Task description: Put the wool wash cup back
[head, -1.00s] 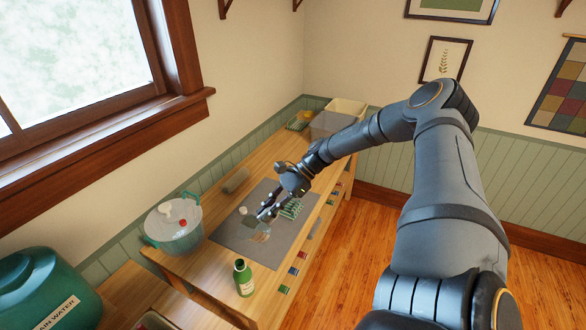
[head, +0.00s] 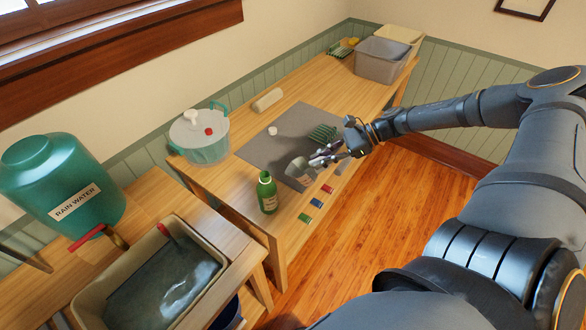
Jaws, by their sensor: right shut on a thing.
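The wool wash cup (head: 299,172), a small clear cup with a pale label, is at the front edge of the grey mat (head: 258,152). My right gripper (head: 318,160) reaches it from the right and is shut on its rim side. The cup looks slightly tilted. I cannot tell whether it touches the mat or hangs just above it. A green bottle (head: 267,193) stands upright to the cup's left on the bench. My left gripper is out of view.
A green striped item (head: 322,133) and a white cap (head: 272,131) lie on the mat. A lidded tub (head: 199,138) stands left; a grey bin (head: 382,62) stands at the far end. A water basin (head: 165,285) and rain water tank (head: 62,185) are lower left.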

